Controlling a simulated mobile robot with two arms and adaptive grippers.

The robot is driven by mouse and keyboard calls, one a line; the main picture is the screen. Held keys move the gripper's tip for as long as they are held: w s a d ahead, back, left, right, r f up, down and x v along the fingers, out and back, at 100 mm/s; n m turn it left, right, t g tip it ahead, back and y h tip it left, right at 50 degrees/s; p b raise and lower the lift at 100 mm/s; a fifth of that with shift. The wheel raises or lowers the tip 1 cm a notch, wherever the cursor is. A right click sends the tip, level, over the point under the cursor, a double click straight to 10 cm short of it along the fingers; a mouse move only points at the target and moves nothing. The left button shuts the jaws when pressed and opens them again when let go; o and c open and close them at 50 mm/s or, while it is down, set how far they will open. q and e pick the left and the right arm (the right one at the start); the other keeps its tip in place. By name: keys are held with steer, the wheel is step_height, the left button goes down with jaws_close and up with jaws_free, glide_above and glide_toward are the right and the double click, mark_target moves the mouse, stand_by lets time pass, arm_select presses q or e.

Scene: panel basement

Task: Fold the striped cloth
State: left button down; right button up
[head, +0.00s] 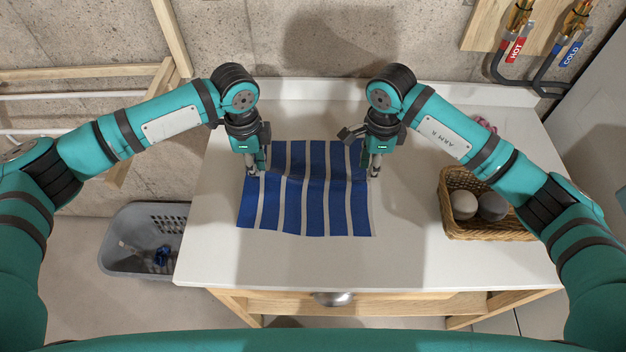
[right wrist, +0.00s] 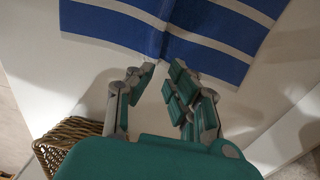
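The striped cloth (head: 305,205), blue with white stripes, lies spread on the white countertop. A bend runs across it, roughly level with both grippers, and its stripes kink there. My left gripper (head: 256,168) points down at the cloth's left edge; its finger gap is too small to judge. My right gripper (head: 374,170) is at the right edge. In the right wrist view, the right gripper's fingertips (right wrist: 163,74) stand apart with a gap between them, just at the edge of the cloth (right wrist: 205,60), where a crease runs inward. I see nothing clearly clamped between them.
A wicker basket (head: 452,229) with grey balls stands on the right of the countertop (head: 400,262). A grey laundry basket (head: 120,262) is on the floor at left. Pipes labelled hot and cold (head: 516,48) are at back right. The counter's front is clear.

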steer(key=o, duration=0.8)
arm_select(q)
steer(key=shift+c, duration=0.8)
jaws_free()
arm_select(e)
steer(key=shift+r, duration=0.1)
arm_select(q)
step_height(320, 180, up, 6)
steer(key=p, duration=0.6)
steer(key=shift+f, duration=0.2)
arm_select(e)
step_height(320, 180, up, 6)
